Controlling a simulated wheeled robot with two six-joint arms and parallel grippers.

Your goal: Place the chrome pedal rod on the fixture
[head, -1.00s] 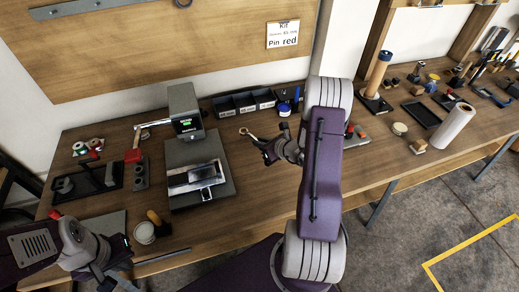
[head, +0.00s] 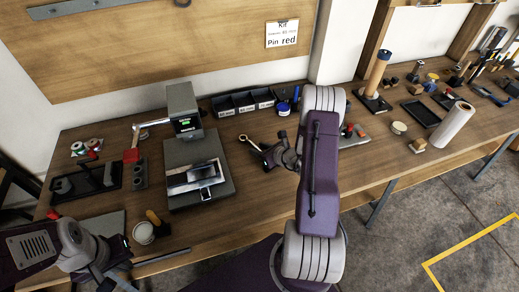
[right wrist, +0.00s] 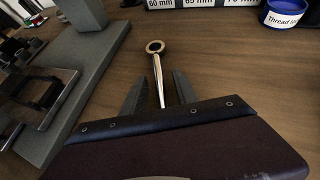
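The chrome pedal rod (head: 249,143) has a ring at one end and a thin shank. In the right wrist view the rod (right wrist: 158,75) lies between the two dark fingers of my right gripper (right wrist: 160,90), with a gap on each side. My right gripper (head: 267,157) is right of the fixture (head: 202,186), a grey plate with a silver clamp block under a small display unit. My left gripper (head: 118,279) is at the lower left, empty-looking; its fingers are unclear.
Labelled bins (head: 245,102) and a blue tub (head: 284,108) stand behind the rod. A round tin (head: 144,232) sits in front. Bare table lies between fixture and right gripper.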

